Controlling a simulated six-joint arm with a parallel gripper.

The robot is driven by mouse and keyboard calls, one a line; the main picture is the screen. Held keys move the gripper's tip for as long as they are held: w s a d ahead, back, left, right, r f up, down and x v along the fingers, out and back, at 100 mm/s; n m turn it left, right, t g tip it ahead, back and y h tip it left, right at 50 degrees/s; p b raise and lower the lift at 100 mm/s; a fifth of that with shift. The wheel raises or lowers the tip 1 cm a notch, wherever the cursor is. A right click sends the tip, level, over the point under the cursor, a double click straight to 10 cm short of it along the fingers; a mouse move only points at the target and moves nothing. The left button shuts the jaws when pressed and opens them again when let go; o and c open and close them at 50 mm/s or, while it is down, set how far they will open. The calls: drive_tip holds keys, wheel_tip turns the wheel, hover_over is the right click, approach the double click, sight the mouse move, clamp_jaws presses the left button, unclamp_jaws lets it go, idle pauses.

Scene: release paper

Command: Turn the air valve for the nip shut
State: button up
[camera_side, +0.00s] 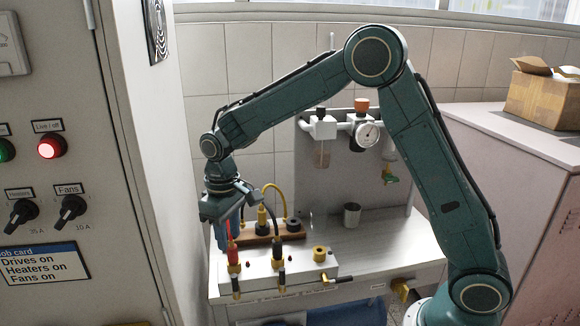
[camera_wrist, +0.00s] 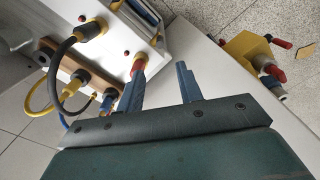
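My gripper (camera_side: 229,240) hangs at the left end of the bench, close to a red plug (camera_side: 232,252) on the white block. In the wrist view its two blue fingers (camera_wrist: 160,78) stand apart with nothing seen between them; the red plug (camera_wrist: 139,64) shows at the left fingertip, and I cannot tell whether they touch. A yellow valve-like fitting (camera_side: 403,286) sits at the bench's front right, away from my gripper. Another fitting with a green and yellow part (camera_side: 389,175) hangs under the air unit. Labels here are too small to read, so I cannot tell which valve is the nip's.
The white block (camera_side: 300,268) carries several plugs and cables, with a wooden rack (camera_side: 258,231) behind. A metal cup (camera_side: 352,215) stands on the bench. An air unit with a gauge (camera_side: 368,133) is on the back panel. A cabinet with a lit red lamp (camera_side: 50,146) stands left.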

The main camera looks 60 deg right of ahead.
sight(236, 288)
wheel_tip(236, 288, down, 14)
drive_tip(key=shift+r, duration=0.25)
idle(0.5)
clamp_jaws()
